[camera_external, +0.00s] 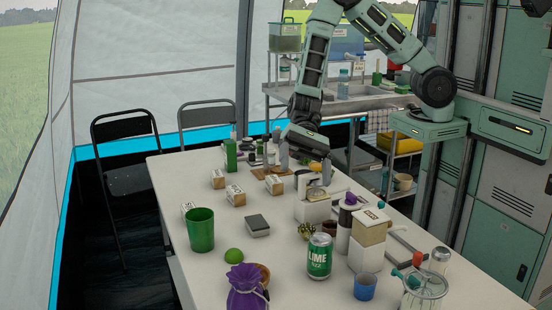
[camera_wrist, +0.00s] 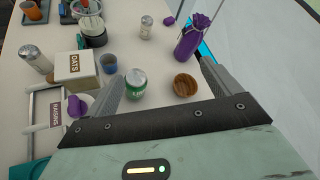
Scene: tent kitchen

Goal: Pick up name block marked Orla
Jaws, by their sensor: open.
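Several small wooden blocks with white faces stand on the left half of the table in the external view: a back block (camera_external: 217,179), a middle block (camera_external: 235,195), a block near the green cup (camera_external: 188,208) and one nearer my gripper (camera_external: 275,184). Their lettering is too small to read, so I cannot tell which is marked Orla. My gripper (camera_external: 303,172) is above the table's far middle, to the right of these blocks. In the wrist view my gripper (camera_wrist: 163,76) has its fingers spread with nothing held. No name block shows there.
Bare table lies around the left blocks.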

